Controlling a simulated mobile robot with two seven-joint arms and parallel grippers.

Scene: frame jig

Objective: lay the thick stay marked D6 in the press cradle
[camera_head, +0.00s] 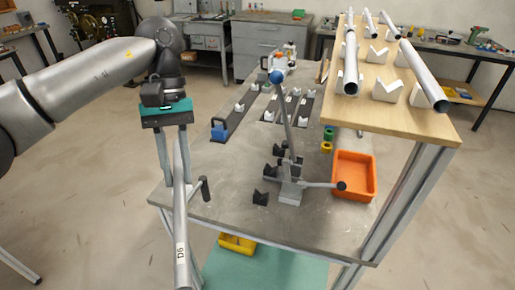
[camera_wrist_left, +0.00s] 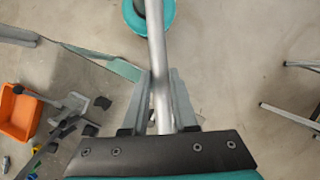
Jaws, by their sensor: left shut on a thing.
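The thick stay (camera_head: 181,225), a grey tube with a white D6 label, is held lengthwise by my left gripper (camera_head: 178,183), beside the left edge of the workbench. The fingers point down and are shut on it; its near end runs toward the bottom of the view. In the left wrist view the stay (camera_wrist_left: 156,50) passes between the fingers of my left gripper (camera_wrist_left: 160,90). Black V-shaped rests (camera_head: 260,198) stand on the bench around the grey lever press (camera_head: 291,188); they look like the press cradle and appear empty. My right gripper is out of view.
An orange bin (camera_head: 354,175) sits at the bench's right. A raised wooden shelf (camera_head: 425,122) holds several tubes on white V-blocks. Dark rails (camera_head: 236,122) with white blocks lie toward the back. A black-handled post (camera_head: 204,188) stands close to the stay.

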